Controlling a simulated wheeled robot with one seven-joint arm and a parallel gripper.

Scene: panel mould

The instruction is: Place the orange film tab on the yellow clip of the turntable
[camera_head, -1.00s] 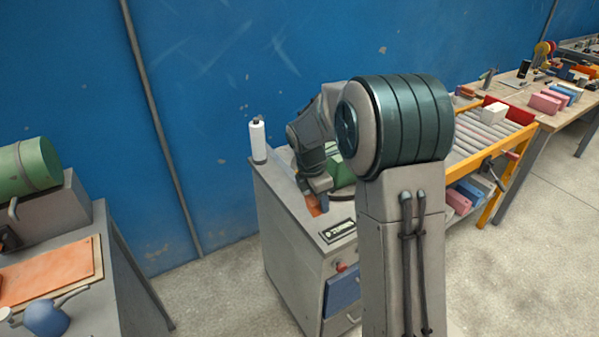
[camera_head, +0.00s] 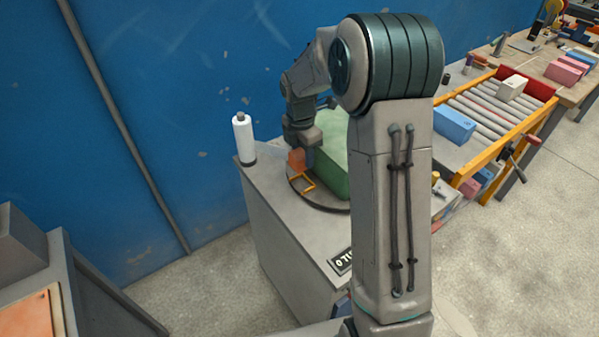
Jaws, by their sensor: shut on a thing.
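My gripper (camera_head: 298,147) points down over the left side of the turntable (camera_head: 322,206), a dark round plate on a grey cabinet. It is shut on the orange film tab (camera_head: 296,160), a small orange piece that hangs below the fingers. The yellow clip (camera_head: 308,187), a thin yellow-orange frame, is on the turntable just below the tab. I cannot tell whether the tab touches the clip. A large green block (camera_head: 331,165) stands on the turntable, right of the gripper. My arm hides the turntable's right side.
A white bottle (camera_head: 243,138) stands at the cabinet's back left corner. A roller conveyor (camera_head: 495,115) with a blue block (camera_head: 454,124) is at right. The blue wall is close behind.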

